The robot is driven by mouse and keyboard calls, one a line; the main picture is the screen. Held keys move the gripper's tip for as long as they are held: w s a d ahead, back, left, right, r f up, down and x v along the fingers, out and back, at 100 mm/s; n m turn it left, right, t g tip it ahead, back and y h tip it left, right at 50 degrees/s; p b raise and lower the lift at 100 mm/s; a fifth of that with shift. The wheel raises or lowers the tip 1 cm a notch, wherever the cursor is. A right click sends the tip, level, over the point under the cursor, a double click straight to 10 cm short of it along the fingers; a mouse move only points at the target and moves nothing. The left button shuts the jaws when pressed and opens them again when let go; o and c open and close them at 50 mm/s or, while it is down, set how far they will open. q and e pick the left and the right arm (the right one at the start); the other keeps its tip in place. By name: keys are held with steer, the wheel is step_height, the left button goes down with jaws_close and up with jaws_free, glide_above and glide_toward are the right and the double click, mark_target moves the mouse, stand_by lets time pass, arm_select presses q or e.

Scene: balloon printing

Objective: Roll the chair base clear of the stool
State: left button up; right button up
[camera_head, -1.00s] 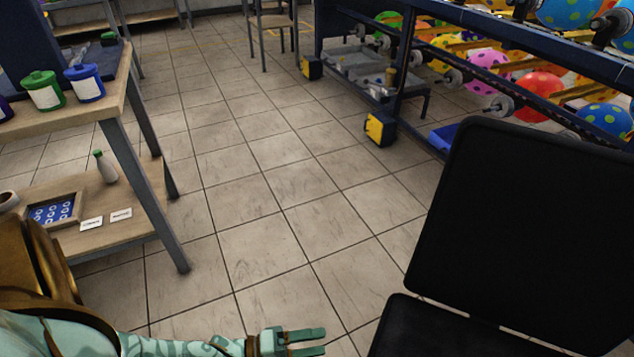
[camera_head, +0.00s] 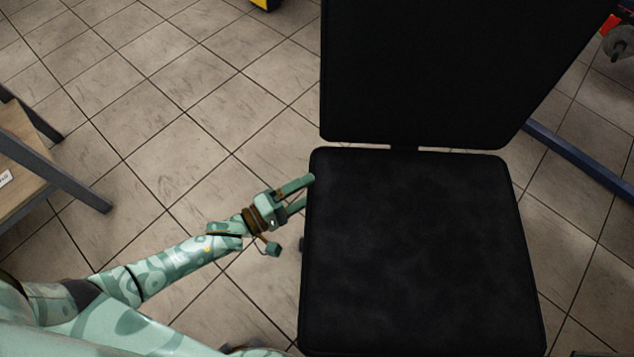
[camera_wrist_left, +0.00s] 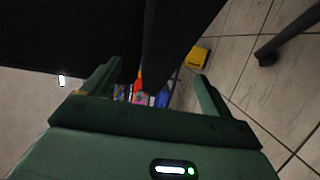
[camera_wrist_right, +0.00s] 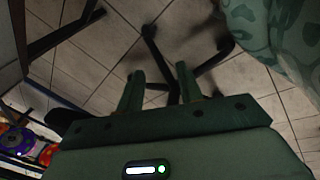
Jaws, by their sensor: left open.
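A black chair with a padded seat (camera_head: 415,260) and upright backrest (camera_head: 430,70) fills the middle and right of the head view. My left gripper (camera_head: 307,192) is open at the seat's left edge; whether it touches is unclear. In the left wrist view its fingers (camera_wrist_left: 157,78) are apart, with black surfaces beyond them. My right gripper (camera_wrist_right: 160,82) shows only in its own wrist view, open with nothing between the fingertips. Dark spread legs of a wheeled base (camera_wrist_right: 152,42) stand on the floor beyond it. I cannot tell a separate stool in these views.
A wooden bench with grey metal legs (camera_head: 70,185) stands at the left. A blue rack rail (camera_head: 580,160) runs along the floor at the right. A yellow box (camera_wrist_left: 197,56) lies beyond the chair. Tiled floor between bench and chair is clear.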

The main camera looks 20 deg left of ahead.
mark_target(315, 186)
arm_select(q)
steer(key=shift+b+x, duration=0.3)
steer(key=shift+x, duration=0.85)
steer(key=shift+w+d, duration=0.3)
steer(key=shift+w, duration=0.15)
arm_select(e)
steer(key=shift+w+a+r+t+y, duration=0.15)
steer(key=shift+w+a+t, duration=0.05)
steer(key=shift+w+a, duration=0.25)
steer(key=shift+w+a+r+t+y, duration=0.15)
steer(key=shift+w+a+t, duration=0.05)
steer(key=shift+w+a, duration=0.2)
arm_select(q)
jaws_close()
steer(key=shift+a, duration=0.1)
